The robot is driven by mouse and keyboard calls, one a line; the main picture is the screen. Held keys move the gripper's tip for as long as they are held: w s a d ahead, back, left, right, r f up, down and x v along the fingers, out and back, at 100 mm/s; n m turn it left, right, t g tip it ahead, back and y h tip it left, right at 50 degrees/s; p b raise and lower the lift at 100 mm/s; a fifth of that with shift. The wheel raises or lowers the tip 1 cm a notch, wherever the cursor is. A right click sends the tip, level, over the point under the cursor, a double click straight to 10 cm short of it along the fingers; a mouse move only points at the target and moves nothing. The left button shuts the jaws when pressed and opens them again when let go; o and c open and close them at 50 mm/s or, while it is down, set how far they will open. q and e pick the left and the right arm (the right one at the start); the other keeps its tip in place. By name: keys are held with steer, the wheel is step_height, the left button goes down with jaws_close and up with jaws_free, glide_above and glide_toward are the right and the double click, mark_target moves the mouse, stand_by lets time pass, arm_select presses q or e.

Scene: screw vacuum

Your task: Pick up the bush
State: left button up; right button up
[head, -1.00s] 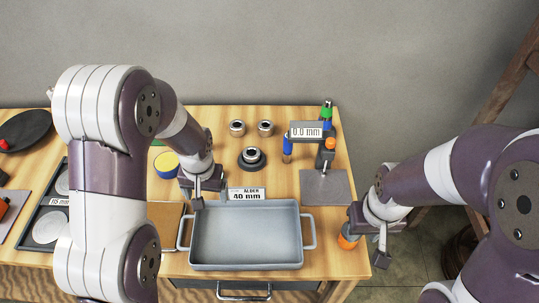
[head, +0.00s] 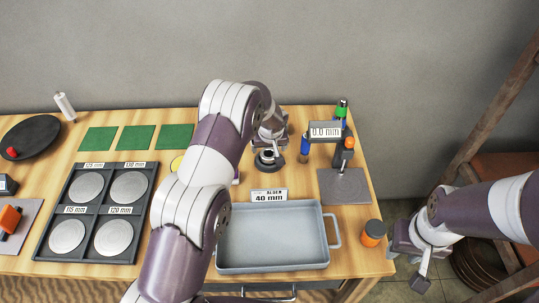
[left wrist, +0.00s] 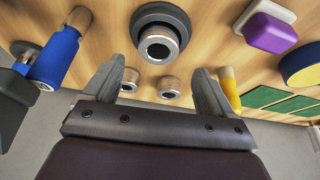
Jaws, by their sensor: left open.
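The bushes are short metal cylinders with dark bores. One bush (head: 267,156) sits on a dark round base; it also shows in the left wrist view (left wrist: 158,43). Two more bushes stand on the wood in the left wrist view, one at the left (left wrist: 130,80) and one at the right (left wrist: 169,87); my arm hides them in the head view. My left gripper (left wrist: 157,90) is open and empty, its fingers either side of the two bushes in that view; no contact shows. My right gripper (head: 420,280) hangs beyond the table's right edge; its jaw state is unclear.
A grey tray (head: 272,263) stands at the front with the 40 mm sign (head: 269,195) behind it. A gauge stand (head: 345,186) and an orange-banded jar (head: 373,233) are at the right. A disc rack (head: 147,192) and green mats (head: 137,138) lie left.

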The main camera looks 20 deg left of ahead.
mark_target(269, 152)
arm_select(q)
steer(key=p+x, duration=0.2)
steer(key=x, duration=0.3)
steer(key=shift+w+d+f, duration=0.1)
steer(key=shift+w+f, duration=0.1)
steer(key=shift+f, duration=0.3)
steer(key=shift+r, duration=0.1)
steer(key=c, duration=1.5)
